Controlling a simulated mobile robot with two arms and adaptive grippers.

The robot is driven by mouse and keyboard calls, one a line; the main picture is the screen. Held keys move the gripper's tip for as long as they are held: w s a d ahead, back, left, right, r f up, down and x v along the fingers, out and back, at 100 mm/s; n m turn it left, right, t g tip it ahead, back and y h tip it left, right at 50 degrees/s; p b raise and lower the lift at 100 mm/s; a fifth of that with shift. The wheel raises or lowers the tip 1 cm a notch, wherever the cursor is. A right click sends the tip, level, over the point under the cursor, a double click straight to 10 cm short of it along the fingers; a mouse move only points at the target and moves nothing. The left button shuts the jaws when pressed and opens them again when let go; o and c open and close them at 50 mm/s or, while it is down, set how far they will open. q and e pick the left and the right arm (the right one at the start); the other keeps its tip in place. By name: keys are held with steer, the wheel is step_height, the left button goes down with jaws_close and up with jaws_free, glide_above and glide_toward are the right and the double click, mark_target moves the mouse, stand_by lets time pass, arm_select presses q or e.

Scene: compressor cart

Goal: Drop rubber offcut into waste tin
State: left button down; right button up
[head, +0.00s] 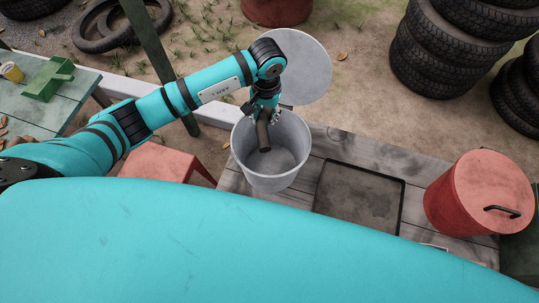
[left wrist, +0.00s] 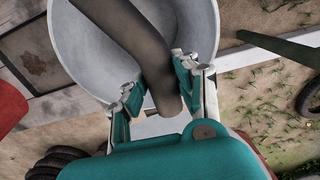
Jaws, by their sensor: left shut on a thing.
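The rubber offcut (head: 263,136) is a dark, bent, tube-like piece. My left gripper (head: 264,112) is shut on it near one end, and the rest hangs down over the mouth of the waste tin. The waste tin (head: 270,181) is a grey, open bucket on the wooden planks, and its visible inside looks empty. In the left wrist view, the offcut (left wrist: 135,40) runs from between the fingers (left wrist: 155,88) across the opening of the tin (left wrist: 82,62). My right gripper is not in view.
A dark shallow tray (head: 358,198) lies right of the tin. A red lidded can (head: 480,192) stands further right. Stacked tyres (head: 440,55) are at the back right. A round pale disc (head: 305,70) shows behind the tin. A green table (head: 45,100) is at left.

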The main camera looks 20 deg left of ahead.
arm_select(q)
steer(key=c, duration=0.9)
jaws_free()
steer(key=r, duration=1.2)
steer(key=shift+d, duration=0.25)
